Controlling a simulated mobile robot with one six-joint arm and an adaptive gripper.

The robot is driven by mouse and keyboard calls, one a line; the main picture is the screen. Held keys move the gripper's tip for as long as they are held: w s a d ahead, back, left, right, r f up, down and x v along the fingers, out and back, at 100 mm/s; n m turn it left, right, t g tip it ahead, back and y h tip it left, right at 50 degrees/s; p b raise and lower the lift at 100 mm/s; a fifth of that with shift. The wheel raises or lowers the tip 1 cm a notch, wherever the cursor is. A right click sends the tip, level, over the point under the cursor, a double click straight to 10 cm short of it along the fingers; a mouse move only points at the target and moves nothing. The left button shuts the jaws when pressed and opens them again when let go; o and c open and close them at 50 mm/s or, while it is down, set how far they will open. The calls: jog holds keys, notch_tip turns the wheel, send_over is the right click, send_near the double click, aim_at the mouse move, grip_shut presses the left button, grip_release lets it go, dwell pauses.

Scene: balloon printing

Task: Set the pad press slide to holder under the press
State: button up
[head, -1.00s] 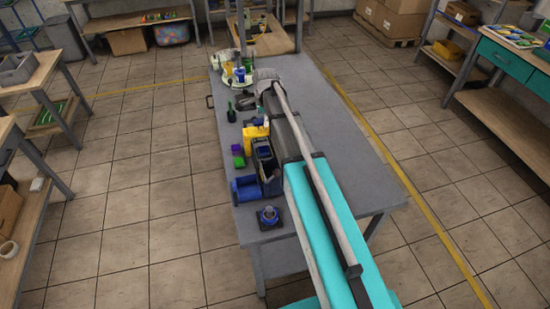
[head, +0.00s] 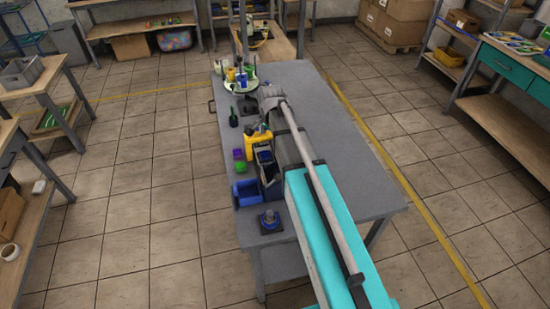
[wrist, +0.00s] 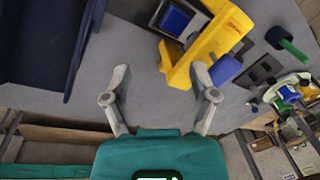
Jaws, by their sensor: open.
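The yellow pad press (head: 257,141) stands on the grey table; its yellow frame fills the upper middle of the wrist view (wrist: 215,40). A blue square in a dark surround (wrist: 176,18) lies beside the frame; I cannot tell for certain whether this is the slide. A blue cylinder (wrist: 226,69) shows by the frame. My gripper (wrist: 160,72) is open and empty, its fingers spread over the table's edge side. The right fingertip is close to the yellow frame, and a yellow end piece lies just ahead between the fingers. In the head view my arm partly hides the gripper.
Purple and green blocks (head: 239,161) lie beside the press. A round stand with coloured cups (head: 238,85) is farther back. The table's right side is clear.

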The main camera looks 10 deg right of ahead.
jog(key=s+n, duration=0.7)
jog(key=s, duration=0.4)
jog(key=shift+s+a+n+g, duration=0.15)
jog(key=shift+n+g, duration=0.15)
